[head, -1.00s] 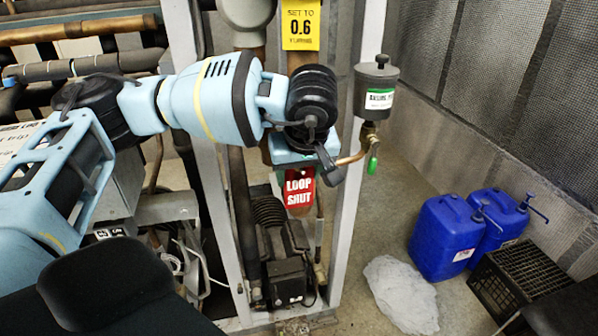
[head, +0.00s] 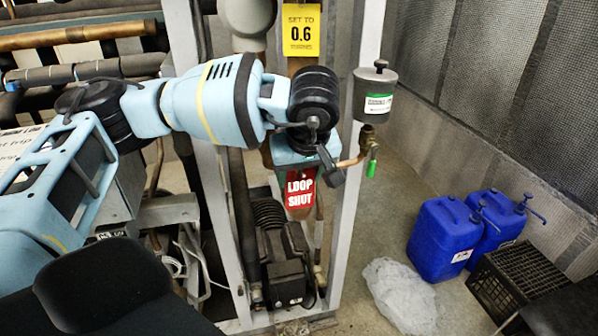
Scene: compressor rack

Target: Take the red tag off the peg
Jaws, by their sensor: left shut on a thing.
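The red tag (head: 300,193) reads "LOOP SHUT" and hangs upright just below my left wrist, in front of the rack's pipes. My left gripper (head: 329,168) is at the tag's upper edge, shut on it. The wrist covers the top of the tag, and the jaws are mostly hidden behind it. The peg is hidden, so I cannot tell whether the tag is still around it. My right gripper is not in view.
A grey pot (head: 376,92) with a green-handled valve (head: 371,167) sits close right of my wrist. Rack posts (head: 356,190) flank the tag. Blue canisters (head: 443,240), a black crate (head: 515,285) and a crumpled plastic sheet (head: 400,296) lie on the floor at right.

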